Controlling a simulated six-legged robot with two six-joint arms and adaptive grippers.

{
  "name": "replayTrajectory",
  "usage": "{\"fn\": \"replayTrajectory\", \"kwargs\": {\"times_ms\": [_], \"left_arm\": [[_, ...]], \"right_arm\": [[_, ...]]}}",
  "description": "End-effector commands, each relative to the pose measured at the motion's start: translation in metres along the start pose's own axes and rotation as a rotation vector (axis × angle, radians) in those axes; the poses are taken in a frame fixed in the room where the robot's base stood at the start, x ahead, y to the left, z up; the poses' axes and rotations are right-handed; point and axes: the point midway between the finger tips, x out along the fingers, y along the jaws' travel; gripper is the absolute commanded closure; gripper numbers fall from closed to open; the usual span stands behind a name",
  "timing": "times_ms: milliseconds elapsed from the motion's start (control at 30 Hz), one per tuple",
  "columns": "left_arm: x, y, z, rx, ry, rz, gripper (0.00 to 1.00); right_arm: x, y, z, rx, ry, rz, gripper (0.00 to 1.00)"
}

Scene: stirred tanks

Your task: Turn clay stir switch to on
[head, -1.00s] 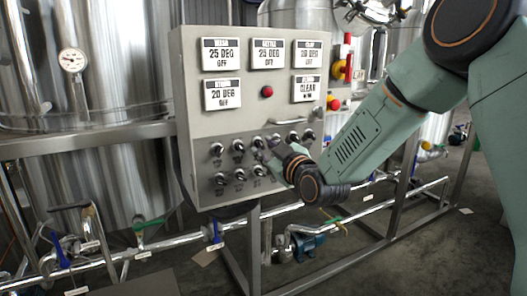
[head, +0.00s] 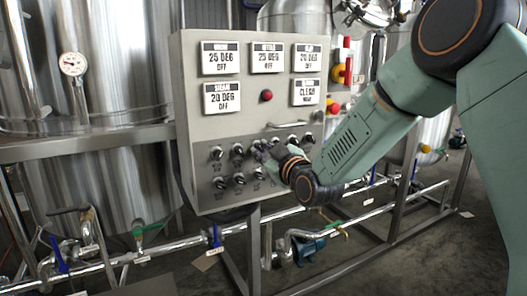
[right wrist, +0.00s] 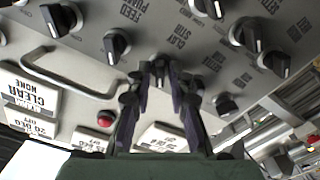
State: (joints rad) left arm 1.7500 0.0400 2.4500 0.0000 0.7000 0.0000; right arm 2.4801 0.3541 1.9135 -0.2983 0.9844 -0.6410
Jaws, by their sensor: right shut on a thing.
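The grey control panel (head: 182,120) stands at the centre of the head view with rows of black rotary switches. The right wrist view shows the panel upside down. There the clay stir switch (right wrist: 160,64), a black knob beside the printed label "CLAY STIR", sits between the two fingers of my right gripper (right wrist: 158,78). The fingers are shut on it. In the head view my right gripper (head: 268,153) is at the panel's switch rows and hides part of them, so the knob's pointer direction is hard to tell. My left gripper is not in view.
Other switches are close by, such as the feed pump knob (right wrist: 117,43). A metal handle (right wrist: 65,75) and a red button (head: 267,95) are on the panel, with several display plates above. Steel tanks (head: 85,100) and pipes surround the panel.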

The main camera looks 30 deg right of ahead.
Motion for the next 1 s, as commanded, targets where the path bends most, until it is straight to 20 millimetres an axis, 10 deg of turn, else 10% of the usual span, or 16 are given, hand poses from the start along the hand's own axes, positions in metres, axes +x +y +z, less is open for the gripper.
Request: {"fn": "replayTrajectory", "kwargs": {"times_ms": [1000], "left_arm": [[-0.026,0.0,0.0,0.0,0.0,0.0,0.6]], "right_arm": [[0.0,0.001,-0.001,0.62,0.0,-0.001,1.0]]}}
